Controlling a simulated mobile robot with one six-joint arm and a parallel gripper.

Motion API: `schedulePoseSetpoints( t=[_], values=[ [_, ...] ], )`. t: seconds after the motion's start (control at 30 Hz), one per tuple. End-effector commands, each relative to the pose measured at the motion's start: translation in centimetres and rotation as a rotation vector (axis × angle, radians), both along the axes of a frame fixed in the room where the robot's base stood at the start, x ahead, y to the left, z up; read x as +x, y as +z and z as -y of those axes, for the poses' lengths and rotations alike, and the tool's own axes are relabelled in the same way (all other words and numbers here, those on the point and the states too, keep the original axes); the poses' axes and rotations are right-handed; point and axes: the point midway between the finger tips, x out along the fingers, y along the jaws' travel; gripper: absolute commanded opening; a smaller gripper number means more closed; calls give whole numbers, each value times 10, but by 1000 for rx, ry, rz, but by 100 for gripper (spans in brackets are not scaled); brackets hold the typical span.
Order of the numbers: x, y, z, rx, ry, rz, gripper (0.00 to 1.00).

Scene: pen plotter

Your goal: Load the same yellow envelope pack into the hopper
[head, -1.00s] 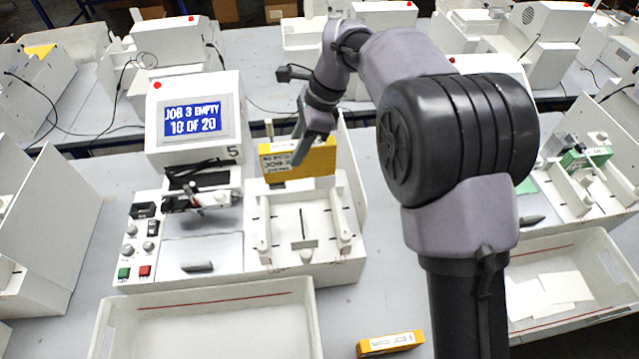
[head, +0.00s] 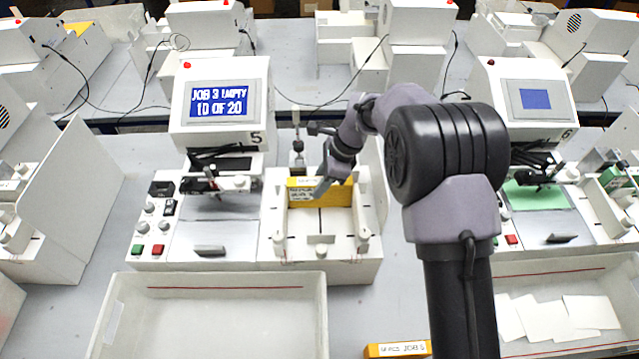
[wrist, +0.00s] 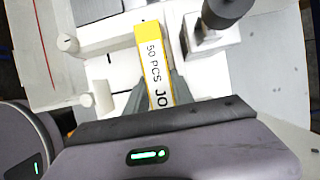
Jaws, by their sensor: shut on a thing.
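My gripper (head: 326,186) is shut on a yellow envelope pack (head: 303,197) with a white label. The pack is at the back of the white hopper (head: 372,262) of machine 5, between its side guides. In the wrist view the pack (wrist: 150,62) reads "50 PCS JO" and lies between my fingers, with the hopper's white guides around it. I cannot tell whether the pack rests on the hopper floor.
Another yellow pack (head: 398,349) lies on the table at the front. An empty white tray (head: 215,279) stands before machine 5. Machine 6 (head: 527,98) is on the right, with a tray (head: 540,345) of white envelopes. A dark roller post (wrist: 222,12) is close beside the held pack.

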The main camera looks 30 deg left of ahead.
Motion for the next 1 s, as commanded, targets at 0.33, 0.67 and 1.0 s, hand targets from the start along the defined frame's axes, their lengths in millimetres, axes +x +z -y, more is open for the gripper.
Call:
schedulePoseSetpoints(
  t=[0.33,0.67,1.0],
  values=[
    [0,-1,0,0,1,2,43],
    [0,0,0,0,1,2,51],
    [15,73,24,2,-2,4,51]
  ],
)
